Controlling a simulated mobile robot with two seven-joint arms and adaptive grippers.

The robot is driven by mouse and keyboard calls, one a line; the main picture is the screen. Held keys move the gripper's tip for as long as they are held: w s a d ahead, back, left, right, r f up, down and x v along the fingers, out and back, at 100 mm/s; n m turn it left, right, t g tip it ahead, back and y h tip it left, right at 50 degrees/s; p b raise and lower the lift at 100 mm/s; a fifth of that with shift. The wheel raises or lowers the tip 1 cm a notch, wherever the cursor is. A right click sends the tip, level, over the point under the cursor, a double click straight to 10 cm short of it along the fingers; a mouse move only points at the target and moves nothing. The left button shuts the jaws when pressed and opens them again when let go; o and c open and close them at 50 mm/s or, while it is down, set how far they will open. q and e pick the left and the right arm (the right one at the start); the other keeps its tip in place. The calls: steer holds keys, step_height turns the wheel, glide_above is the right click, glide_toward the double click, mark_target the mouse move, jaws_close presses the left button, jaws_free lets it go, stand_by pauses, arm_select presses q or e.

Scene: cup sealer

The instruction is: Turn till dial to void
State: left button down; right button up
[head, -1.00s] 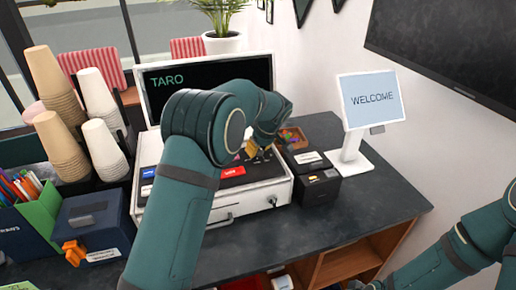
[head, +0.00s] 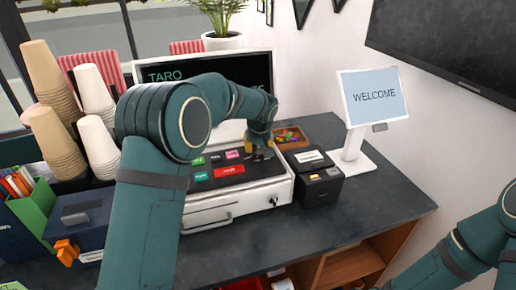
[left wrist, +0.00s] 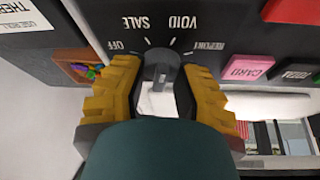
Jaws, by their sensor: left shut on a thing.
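The till (head: 235,200) stands on the counter, with coloured keys on top and a dial at its right end. My left gripper (head: 260,150) is at that dial, which it largely hides in the head view. In the left wrist view, the grey dial knob (left wrist: 160,66) sits between the yellow fingers of my left gripper (left wrist: 160,92), which is shut on it. The labels OFF, SALE, VOID and REPORT appear upside down around the knob. The knob's upper end lies between the SALE and VOID marks; its exact setting is unclear. My right arm shows at lower right, its gripper out of frame.
A black printer box (head: 315,178) stands right of the till, with a small tray of colourful items (head: 290,137) behind it. A WELCOME screen (head: 372,97) stands further right. Cup stacks (head: 60,145) and a blue box (head: 82,220) are at left. The front right counter is clear.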

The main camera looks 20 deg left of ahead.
arm_select(q)
steer(key=shift+f+m+h, duration=0.1)
steer(key=shift+m+h, duration=0.3)
steer(key=shift+m, duration=0.6)
steer(key=c, duration=0.6)
jaws_free()
steer(key=v, duration=1.2)
steer(key=shift+s, duration=0.1)
steer(key=shift+f, duration=0.1)
